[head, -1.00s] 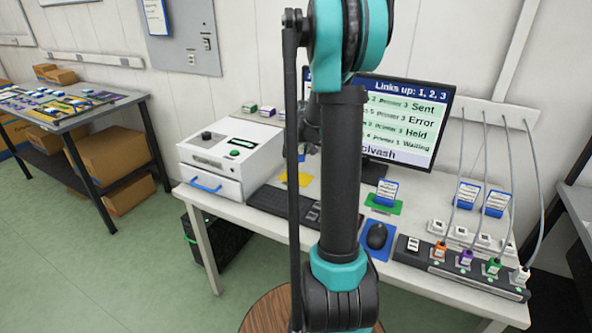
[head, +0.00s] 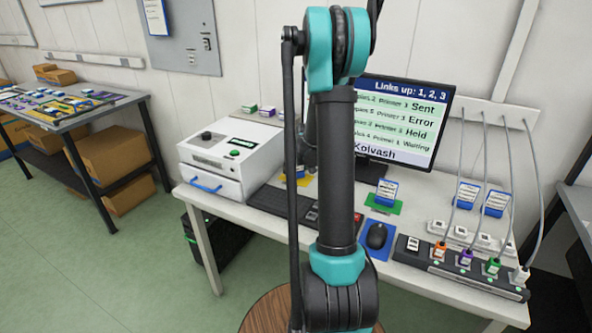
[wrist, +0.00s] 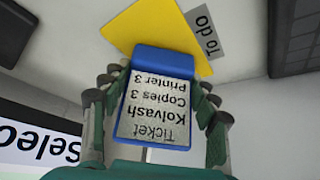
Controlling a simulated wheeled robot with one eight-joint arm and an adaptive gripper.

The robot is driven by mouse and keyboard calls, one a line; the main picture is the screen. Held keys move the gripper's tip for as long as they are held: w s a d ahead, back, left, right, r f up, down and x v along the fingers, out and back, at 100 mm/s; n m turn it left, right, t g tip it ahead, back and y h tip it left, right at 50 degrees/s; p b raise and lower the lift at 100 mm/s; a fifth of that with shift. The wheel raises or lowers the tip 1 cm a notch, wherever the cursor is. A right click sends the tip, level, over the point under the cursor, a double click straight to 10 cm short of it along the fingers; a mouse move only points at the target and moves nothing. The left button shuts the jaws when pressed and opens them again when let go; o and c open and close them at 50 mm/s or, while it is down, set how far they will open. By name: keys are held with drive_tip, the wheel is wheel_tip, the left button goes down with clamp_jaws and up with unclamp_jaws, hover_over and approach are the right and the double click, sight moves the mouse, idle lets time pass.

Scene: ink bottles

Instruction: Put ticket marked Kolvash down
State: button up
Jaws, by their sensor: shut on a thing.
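The ticket marked Kolvash (wrist: 155,110) is a white card in a blue holder, reading Copies 3, Printer 3. My gripper (wrist: 155,86) is shut on it, with a finger on either side. The yellow mat (wrist: 140,25) with a "To do" label (wrist: 205,37) lies just beyond the ticket's blue end in the wrist view. I cannot tell whether the holder touches the mat. In the head view my arm hides most of the gripper; part of the yellow mat (head: 285,180) shows left of the arm with a bit of blue by it.
Another ticket (head: 386,188) stands on a green mat (head: 398,208). A mouse (head: 376,236) sits on a blue mat. The keyboard (head: 270,202), a white machine (head: 228,155), the monitor (head: 440,110) and a power strip (head: 450,268) crowd the desk. Two tickets (head: 466,193) (head: 497,201) stand at right.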

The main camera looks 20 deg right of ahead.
drive_tip(key=o, duration=1.2)
drive_tip(key=shift+f, duration=0.1)
drive_tip(key=v, duration=1.2)
drive_tip(key=shift+g, duration=0.9)
drive_tip(key=s+a+f, duration=0.2)
drive_tip(key=s+a, duration=0.2)
drive_tip(key=s, duration=0.5)
drive_tip(key=s+a+f, duration=0.3)
drive_tip(key=s+a, duration=0.1)
drive_tip(key=s, duration=0.5)
drive_tip(key=s+a+f, duration=0.2)
drive_tip(key=s+a, duration=0.2)
drive_tip(key=s, duration=0.6)
drive_tip(key=shift+a+f, duration=0.3)
